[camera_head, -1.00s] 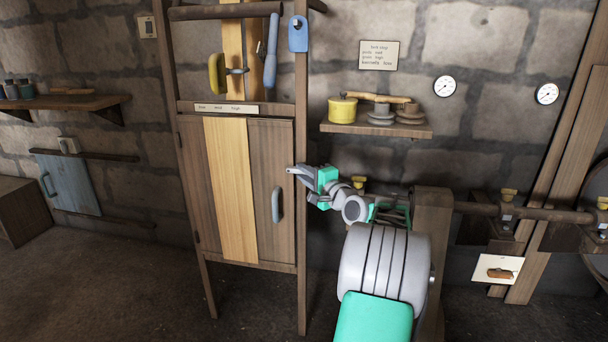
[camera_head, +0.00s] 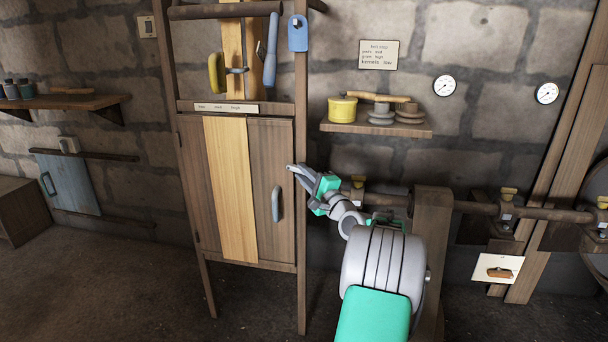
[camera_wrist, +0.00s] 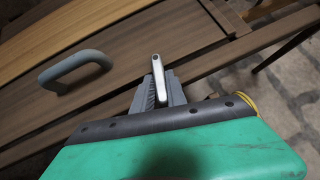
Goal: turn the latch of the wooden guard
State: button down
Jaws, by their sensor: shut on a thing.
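The wooden guard (camera_head: 270,160) is a closed brown panel with a pale vertical strip, in a wooden frame, left of centre in the head view. A grey handle (camera_head: 275,204) is on its right part and also shows in the wrist view (camera_wrist: 76,68). The latch (camera_wrist: 158,75) is a small silver bar at the guard's right edge. My gripper (camera_head: 296,170) is at that edge, in front of the frame post. In the wrist view its fingers (camera_wrist: 158,92) are shut on the latch, hiding part of it. The latch's exact angle is hard to tell in the head view.
A wall shelf (camera_head: 375,129) with a yellow tin (camera_head: 342,109) and grey discs is above and right of my gripper. A horizontal shaft (camera_head: 470,208) runs to the right. Tools hang above the guard. The floor in front of the guard is clear.

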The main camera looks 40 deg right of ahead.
jog(key=m+t+h, duration=0.1)
jog(key=m, duration=0.1)
jog(key=m+t+h+b, duration=0.1)
jog(key=m, duration=0.1)
jog(key=shift+w+a+f, duration=0.1)
jog(key=shift+w+f, duration=0.05)
jog(key=shift+f, duration=0.15)
jog(key=shift+m+t+h, duration=0.3)
jog(key=shift+h, duration=0.1)
jog(key=shift+r, duration=0.1)
jog(key=c, duration=1.4)
grip_release()
